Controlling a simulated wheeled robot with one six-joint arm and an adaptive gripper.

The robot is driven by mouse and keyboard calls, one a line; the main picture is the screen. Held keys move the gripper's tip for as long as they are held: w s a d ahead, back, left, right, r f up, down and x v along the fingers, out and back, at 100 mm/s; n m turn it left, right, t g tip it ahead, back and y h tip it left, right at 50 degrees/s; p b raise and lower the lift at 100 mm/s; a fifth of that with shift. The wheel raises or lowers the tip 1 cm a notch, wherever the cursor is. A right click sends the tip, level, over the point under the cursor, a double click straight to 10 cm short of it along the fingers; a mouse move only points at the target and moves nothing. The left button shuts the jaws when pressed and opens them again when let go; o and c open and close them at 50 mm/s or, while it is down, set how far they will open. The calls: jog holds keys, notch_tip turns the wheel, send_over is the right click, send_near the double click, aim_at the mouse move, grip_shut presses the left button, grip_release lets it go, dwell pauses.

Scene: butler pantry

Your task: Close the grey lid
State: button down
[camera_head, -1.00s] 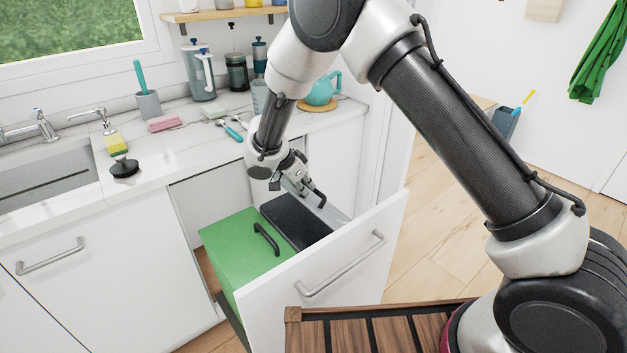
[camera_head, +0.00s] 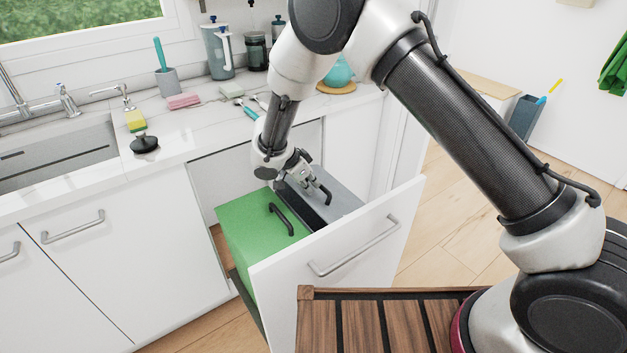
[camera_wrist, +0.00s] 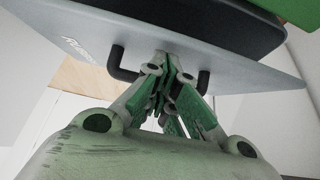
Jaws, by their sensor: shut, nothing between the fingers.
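The grey lid (camera_head: 345,196) sits over the grey bin in the pulled-out drawer, partly lowered and apparently still tilted. A dark strip of the bin (camera_head: 299,204) shows along its left side. The lid's black handle (camera_head: 326,194) is near my gripper (camera_head: 312,180), which is at the lid's outer face. In the wrist view the grey lid (camera_wrist: 235,80) fills the upper part, with the dark bin rim beyond it. My gripper (camera_wrist: 168,68) is shut and empty, its fingertips between the handle's two ends, at or close to the lid. Exact contact is hard to tell.
A green lid (camera_head: 250,222) with a black handle lies shut to the left in the same drawer. The white drawer front (camera_head: 350,255) stands in front of the bins. The worktop (camera_head: 190,130) with a sink is behind and left. Open floor (camera_head: 450,200) lies right.

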aim_at(305, 195)
jog(key=shift+s+a+f, duration=0.2)
jog(key=shift+a+f, duration=0.05)
jog(key=shift+f, duration=0.35)
jog(key=shift+s+a+f, duration=0.15)
jog(key=shift+a+f, duration=0.05)
jog(key=shift+f, duration=0.45)
jog(key=shift+s+a+f, duration=0.2)
jog(key=shift+a+f, duration=0.05)
jog(key=shift+f, duration=0.35)
